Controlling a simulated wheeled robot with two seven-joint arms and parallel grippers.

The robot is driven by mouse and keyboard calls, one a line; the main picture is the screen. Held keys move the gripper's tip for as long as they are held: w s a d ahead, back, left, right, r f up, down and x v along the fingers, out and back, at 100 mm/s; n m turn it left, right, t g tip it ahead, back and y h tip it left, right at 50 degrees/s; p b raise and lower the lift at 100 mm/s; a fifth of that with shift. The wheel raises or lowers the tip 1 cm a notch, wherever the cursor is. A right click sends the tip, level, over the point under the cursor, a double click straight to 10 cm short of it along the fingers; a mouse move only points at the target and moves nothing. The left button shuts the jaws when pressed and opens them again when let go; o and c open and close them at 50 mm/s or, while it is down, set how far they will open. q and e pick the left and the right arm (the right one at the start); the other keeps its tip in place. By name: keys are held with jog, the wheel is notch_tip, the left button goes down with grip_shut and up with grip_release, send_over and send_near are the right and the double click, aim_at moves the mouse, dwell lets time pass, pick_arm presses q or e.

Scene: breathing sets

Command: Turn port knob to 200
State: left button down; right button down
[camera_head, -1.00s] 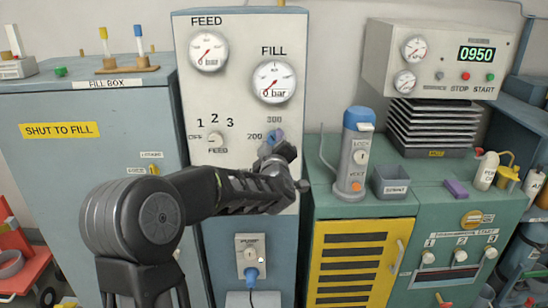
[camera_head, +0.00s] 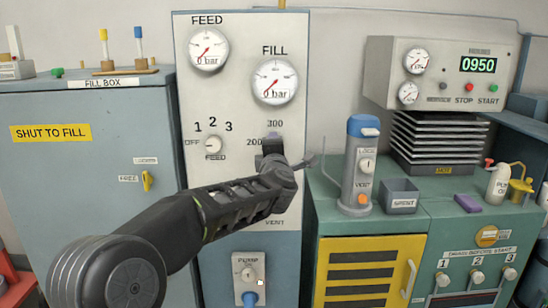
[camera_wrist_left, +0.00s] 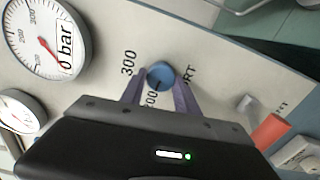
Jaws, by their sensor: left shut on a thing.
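The port knob (camera_wrist_left: 161,75) is round and blue, on the white gauge panel (camera_head: 240,105) below the FILL gauge (camera_head: 274,81). In the left wrist view it sits between the purple fingers of my left gripper (camera_wrist_left: 160,92), which is shut on it. The labels 300 and 200 show around the knob; its pointer setting cannot be clearly read. In the head view my left gripper (camera_head: 272,145) and forearm hide the knob and part of its scale. The FILL and FEED (camera_head: 208,49) gauges both read 0 bar. My right gripper is not in view.
The FEED selector knob (camera_head: 213,143) is left of my gripper. A PUMP switch box (camera_head: 248,278) is below. A blue-capped cylinder (camera_head: 358,165) and a grey bin (camera_head: 398,195) stand on the green cabinet at the right. The fill box (camera_head: 90,135) is at the left.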

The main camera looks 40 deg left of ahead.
pick_arm(q)
jog(key=shift+f+n+b, duration=0.1)
jog(key=shift+n+b, duration=0.25)
jog(key=shift+n, duration=0.25)
jog(key=c, duration=0.9)
grip_release()
jog(key=v, duration=0.7)
jog(key=shift+s+d, duration=0.25)
jog(key=shift+s, duration=0.05)
